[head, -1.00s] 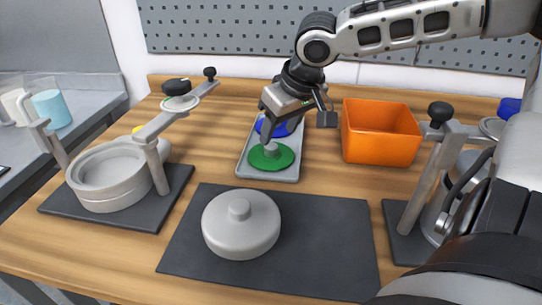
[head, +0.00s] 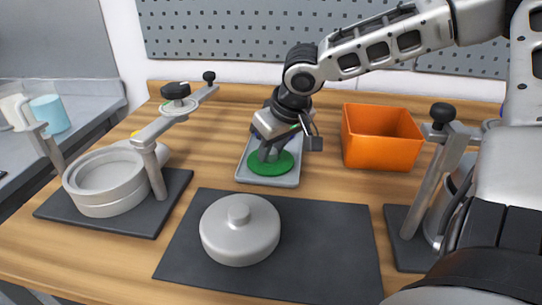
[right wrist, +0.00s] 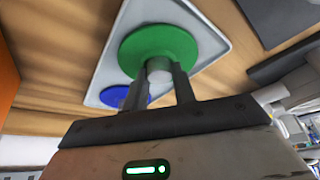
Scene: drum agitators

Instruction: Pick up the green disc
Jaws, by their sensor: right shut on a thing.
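The green disc (head: 283,164) lies over the front part of the grey tray (head: 243,176). In the right wrist view the green disc (right wrist: 170,42) has a pale knob (right wrist: 158,78) at its middle. My right gripper (head: 268,155) comes down from above and is shut on that knob, with one finger on each side of it. I cannot tell whether the disc is clear of the tray. A blue disc (right wrist: 115,96) on the same tray is partly hidden. My left gripper is not in view.
An orange bin (head: 382,140) stands right of the tray. A grey lid with a knob (head: 240,232) lies on a dark mat (head: 330,240) in front. Clamp stands with a grey drum (head: 105,180) at left and another at right flank the mat.

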